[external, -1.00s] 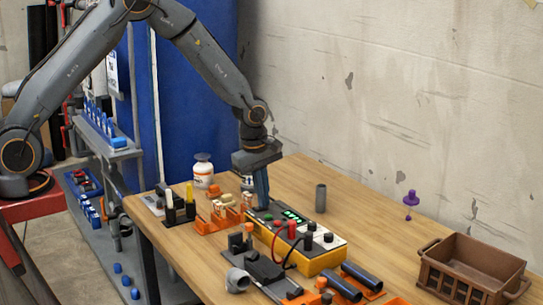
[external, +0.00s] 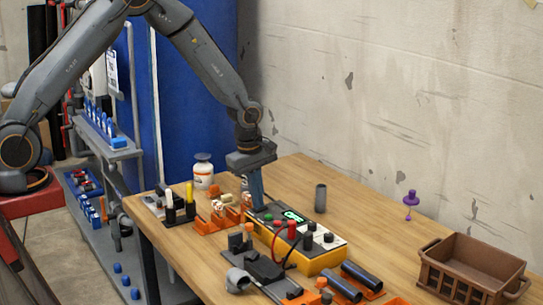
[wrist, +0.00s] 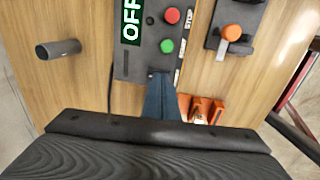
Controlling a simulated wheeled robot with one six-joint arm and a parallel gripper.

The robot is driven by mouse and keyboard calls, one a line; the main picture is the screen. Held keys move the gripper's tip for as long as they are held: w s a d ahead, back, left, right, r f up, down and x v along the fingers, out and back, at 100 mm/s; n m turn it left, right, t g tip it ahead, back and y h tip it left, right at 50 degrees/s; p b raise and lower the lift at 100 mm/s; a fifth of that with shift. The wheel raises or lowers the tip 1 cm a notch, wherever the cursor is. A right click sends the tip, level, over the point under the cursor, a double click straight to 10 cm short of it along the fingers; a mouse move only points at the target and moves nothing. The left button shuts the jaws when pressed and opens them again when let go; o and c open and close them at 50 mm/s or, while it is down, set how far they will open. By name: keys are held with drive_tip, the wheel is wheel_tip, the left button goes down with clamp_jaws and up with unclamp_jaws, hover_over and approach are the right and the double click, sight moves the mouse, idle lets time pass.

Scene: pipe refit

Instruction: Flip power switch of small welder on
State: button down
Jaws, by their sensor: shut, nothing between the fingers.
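The small welder (external: 322,263) is a yellow-sided box with a dark and white top on the wooden table. In the wrist view its display (wrist: 131,20) reads OFF in green edging. A red button (wrist: 172,15) marked STOP and a green button (wrist: 166,46) sit beside the display. My gripper (external: 258,208) is shut and empty, pointing down at the far end of the welder's panel. In the wrist view its blue-grey fingertips (wrist: 160,78) overlap the panel's end below the green button. They hide whatever is there, and I cannot tell whether they touch it.
A grey pipe piece (external: 320,197) stands behind the welder. Orange holders (external: 218,222) and dark pipes (external: 360,275) lie close by. A brown crate (external: 448,284) stands at the right, near a purple-handled tool (external: 411,198).

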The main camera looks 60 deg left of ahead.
wheel_tip(320, 180, up, 14)
drive_tip(key=s, duration=0.2)
idle(0.4)
drive_tip(key=shift+w+f+b, duration=0.15)
drive_tip(key=shift+b, duration=0.4)
drive_tip(key=w+b, duration=0.1)
drive_tip(key=b, duration=0.3)
drive_tip(key=shift+b, duration=0.55)
drive_tip(key=shift+r, duration=0.25)
drive_tip(key=p, duration=0.2)
hover_over(255, 210)
drive_tip(key=w, duration=0.2)
wheel_tip(255, 210, down, 13)
drive_tip(key=shift+s+r, duration=0.1)
drive_tip(key=shift+r, duration=0.1)
drive_tip(key=shift+f+p, duration=0.35)
drive_tip(key=shift+f, duration=0.35)
